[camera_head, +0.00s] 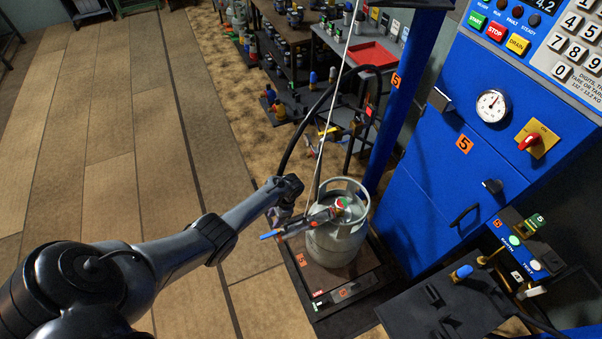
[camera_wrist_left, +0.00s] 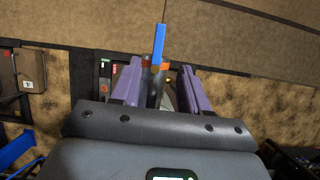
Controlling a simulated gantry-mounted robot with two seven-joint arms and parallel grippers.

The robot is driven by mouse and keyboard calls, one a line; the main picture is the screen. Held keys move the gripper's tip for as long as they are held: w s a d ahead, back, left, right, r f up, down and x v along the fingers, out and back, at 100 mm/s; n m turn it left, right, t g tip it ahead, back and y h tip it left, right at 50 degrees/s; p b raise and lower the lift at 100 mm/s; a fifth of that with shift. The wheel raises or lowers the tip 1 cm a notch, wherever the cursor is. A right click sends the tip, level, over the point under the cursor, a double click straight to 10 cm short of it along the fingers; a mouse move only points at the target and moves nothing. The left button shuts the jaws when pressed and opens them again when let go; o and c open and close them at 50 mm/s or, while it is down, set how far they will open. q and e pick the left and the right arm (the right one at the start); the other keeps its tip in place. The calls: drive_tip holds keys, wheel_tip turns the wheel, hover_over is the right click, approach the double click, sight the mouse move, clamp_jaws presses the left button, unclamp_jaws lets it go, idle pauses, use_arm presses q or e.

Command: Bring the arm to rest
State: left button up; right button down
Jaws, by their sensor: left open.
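My left arm reaches in from the lower left, and its gripper (camera_head: 281,216) is by the filling connector (camera_head: 313,221) on top of the grey gas cylinder (camera_head: 335,243). In the left wrist view the two purple fingers of this gripper (camera_wrist_left: 160,68) are open. The connector's blue lever (camera_wrist_left: 158,45) shows between and beyond them; whether the fingers touch it I cannot tell. The lever points left in the head view. The cylinder stands upright on the dark scale platform (camera_head: 352,299). My right gripper is not in view.
A blue cabinet (camera_head: 430,190) with a gauge, keypad and buttons stands to the right. A black hose (camera_head: 297,136) and a thin pale line hang close to my wrist. Benches (camera_head: 372,54) with bottles and tools are behind. The tiled floor (camera_head: 110,130) at left is clear.

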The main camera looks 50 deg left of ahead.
use_arm(q)
drive_tip(key=s+d+f+m+g, duration=0.1)
drive_tip(key=s+d+f, duration=0.25)
drive_tip(key=s, duration=0.55)
drive_tip(key=s+d+f+g, duration=0.15)
drive_tip(key=s+f, duration=0.35)
drive_tip(key=s, duration=0.5)
drive_tip(key=s+d+r+m+t, duration=0.1)
drive_tip(key=s+d+r+t, duration=0.15)
drive_tip(key=d+r, duration=0.55)
drive_tip(key=w+d+r+n+t, duration=0.1)
drive_tip(key=w+d+r+t, duration=0.25)
drive_tip(key=r, duration=0.55)
drive_tip(key=w+d+r+n+t+h, duration=0.15)
drive_tip(key=d+r, duration=0.25)
drive_tip(key=r, duration=0.4)
drive_tip(key=w+d+r+n+t, duration=0.1)
drive_tip(key=w+d+r+t, duration=0.25)
drive_tip(key=r, duration=0.55)
wheel_tip(320, 180, up, 26)
drive_tip(key=s+p, duration=0.1)
drive_tip(key=p, duration=2.7)
drive_tip(key=shift+d+r+g, duration=0.25)
drive_tip(key=shift+g, duration=0.1)
